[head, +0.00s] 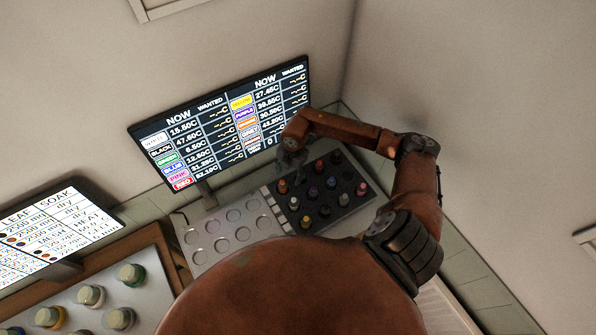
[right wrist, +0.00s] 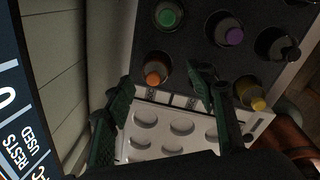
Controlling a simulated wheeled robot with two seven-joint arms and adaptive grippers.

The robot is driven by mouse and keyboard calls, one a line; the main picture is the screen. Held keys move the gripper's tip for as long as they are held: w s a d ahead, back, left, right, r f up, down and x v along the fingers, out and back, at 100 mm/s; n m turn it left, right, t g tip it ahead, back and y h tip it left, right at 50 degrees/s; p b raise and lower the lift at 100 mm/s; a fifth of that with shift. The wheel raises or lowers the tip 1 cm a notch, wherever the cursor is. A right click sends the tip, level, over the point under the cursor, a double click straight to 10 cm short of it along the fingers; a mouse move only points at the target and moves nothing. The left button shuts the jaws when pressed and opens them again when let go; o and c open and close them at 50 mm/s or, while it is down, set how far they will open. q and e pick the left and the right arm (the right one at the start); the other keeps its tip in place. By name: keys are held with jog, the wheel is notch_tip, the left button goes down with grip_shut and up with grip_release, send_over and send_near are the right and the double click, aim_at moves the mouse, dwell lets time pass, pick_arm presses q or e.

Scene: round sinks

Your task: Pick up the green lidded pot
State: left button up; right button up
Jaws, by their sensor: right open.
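The green-lidded pot (right wrist: 168,16) stands in a hole of the dark rack (right wrist: 205,12), near the top edge of the right wrist view. In the head view I cannot pick it out surely among the small pots. My right gripper (right wrist: 163,88) is open and empty above the rack's edge; it also shows in the head view (head: 291,162), at the rack's far left corner. An orange-lidded pot (right wrist: 156,73) appears between its fingers, with the green-lidded pot beyond it. My left gripper is not in view.
A screen (head: 225,122) stands close behind. Larger jars (head: 131,274) sit at lower left.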

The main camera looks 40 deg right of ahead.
jog(key=d+h, duration=0.1)
jog(key=d, duration=0.2)
jog(key=d+m+h, duration=0.1)
jog(key=d, duration=0.2)
jog(key=shift+d+g, duration=0.15)
jog(key=shift+g, duration=0.15)
notch_tip(320, 180, down, 6)
jog(key=shift+w+p, duration=0.1)
jog(key=shift+p, duration=1.05)
jog(key=shift+d+f, duration=0.1)
jog(key=shift+f, duration=0.45)
jog(key=shift+c, duration=0.5)
jog(key=c, duration=1.2)
jog(key=shift+o, duration=0.2)
jog(key=shift+w+r, duration=0.1)
